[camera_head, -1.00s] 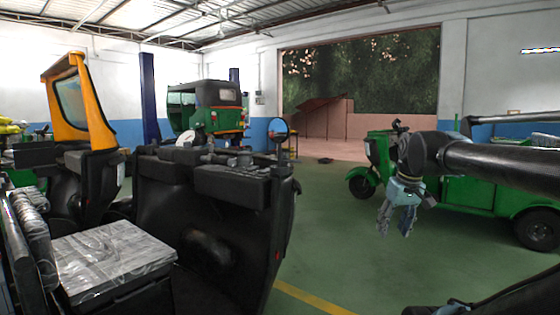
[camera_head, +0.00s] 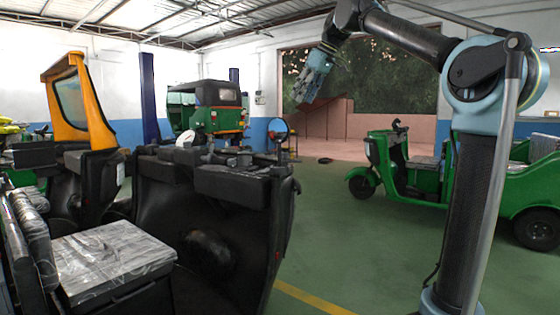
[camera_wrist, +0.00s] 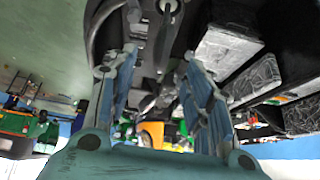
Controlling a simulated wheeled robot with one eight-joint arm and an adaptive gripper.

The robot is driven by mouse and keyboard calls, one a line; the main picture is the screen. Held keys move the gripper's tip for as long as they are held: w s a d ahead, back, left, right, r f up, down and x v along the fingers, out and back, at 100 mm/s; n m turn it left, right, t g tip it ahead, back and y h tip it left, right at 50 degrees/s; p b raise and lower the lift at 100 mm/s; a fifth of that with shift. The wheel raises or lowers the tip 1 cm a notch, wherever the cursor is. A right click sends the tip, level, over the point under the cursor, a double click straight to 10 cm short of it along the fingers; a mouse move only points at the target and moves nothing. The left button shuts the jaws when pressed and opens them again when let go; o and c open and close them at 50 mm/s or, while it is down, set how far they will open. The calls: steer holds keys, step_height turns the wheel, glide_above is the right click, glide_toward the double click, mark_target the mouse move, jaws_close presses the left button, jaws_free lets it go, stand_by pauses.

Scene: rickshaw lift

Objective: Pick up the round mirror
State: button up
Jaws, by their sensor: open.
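The round mirror (camera_head: 278,128) is a small dark-rimmed disc standing upright at the right end of the black vehicle body in the head view. My gripper (camera_head: 302,98) is above it and slightly to its right in that view, with the fingers pointing down and left. The picture does not settle the depth between them. In the wrist view both fingers of my gripper (camera_wrist: 160,62) show spread apart with nothing held between them. A small round shape at the top edge there may be the mirror, but I cannot tell.
The black vehicle body (camera_head: 205,225) and a plastic-wrapped seat (camera_head: 110,255) fill the left foreground. A yellow-framed windshield (camera_head: 78,95) stands behind. A green three-wheeler (camera_head: 420,165) is at the right, another (camera_head: 208,108) at the back. Green floor (camera_head: 340,235) is clear between.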

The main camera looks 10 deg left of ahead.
steer(key=a, duration=0.1)
glide_toward(280, 131)
steer(key=x, duration=0.3)
steer(key=w+x, duration=0.1)
steer(key=x, duration=0.6)
steer(key=shift+w+a, duration=0.3)
steer(key=shift+w, duration=0.15)
jaws_close()
